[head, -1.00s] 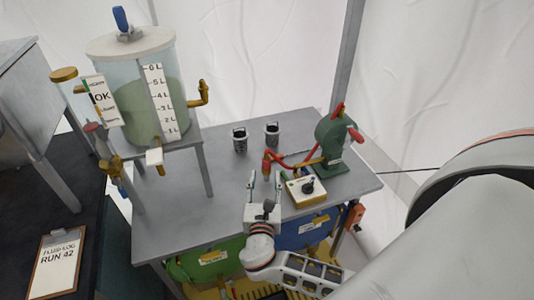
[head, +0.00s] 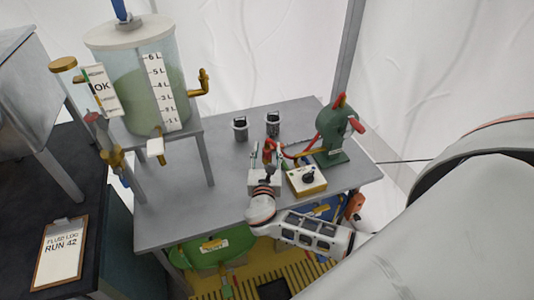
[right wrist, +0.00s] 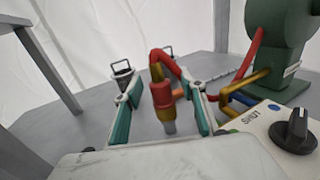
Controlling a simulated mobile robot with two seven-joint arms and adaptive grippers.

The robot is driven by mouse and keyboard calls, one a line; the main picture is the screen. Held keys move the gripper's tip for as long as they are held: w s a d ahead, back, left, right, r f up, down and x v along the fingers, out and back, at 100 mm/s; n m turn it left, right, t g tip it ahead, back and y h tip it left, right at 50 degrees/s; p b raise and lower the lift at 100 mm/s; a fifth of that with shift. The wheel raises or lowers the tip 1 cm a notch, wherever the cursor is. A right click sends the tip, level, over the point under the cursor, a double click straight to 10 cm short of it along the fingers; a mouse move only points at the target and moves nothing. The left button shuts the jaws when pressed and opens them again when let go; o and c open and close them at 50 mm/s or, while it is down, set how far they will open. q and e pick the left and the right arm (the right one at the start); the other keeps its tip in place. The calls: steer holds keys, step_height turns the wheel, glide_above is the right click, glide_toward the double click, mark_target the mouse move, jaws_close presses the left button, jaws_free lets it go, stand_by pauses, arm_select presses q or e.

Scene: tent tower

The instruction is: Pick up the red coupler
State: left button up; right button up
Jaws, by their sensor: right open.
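The red coupler (right wrist: 162,94) has a red and orange body with a pale metal tip pointing down, and a red hose runs from its top. In the head view the coupler (head: 268,148) is near the middle of the grey table, partly hidden by my right gripper. My right gripper (head: 267,156) is open, with its fingers on either side of the coupler. In the right wrist view the gripper (right wrist: 164,108) shows teal-padded fingers, with visible gaps between them and the coupler. My left gripper is not in view.
A green pump (head: 332,135) stands right of the coupler, linked by the red hose. A cream box with a black knob (head: 305,179) sits close beside my right gripper. Two dark cups (head: 240,130) stand behind. A tank (head: 137,85) on a stand is at left.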

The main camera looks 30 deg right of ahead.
jaws_close()
steer(key=shift+r, duration=0.15)
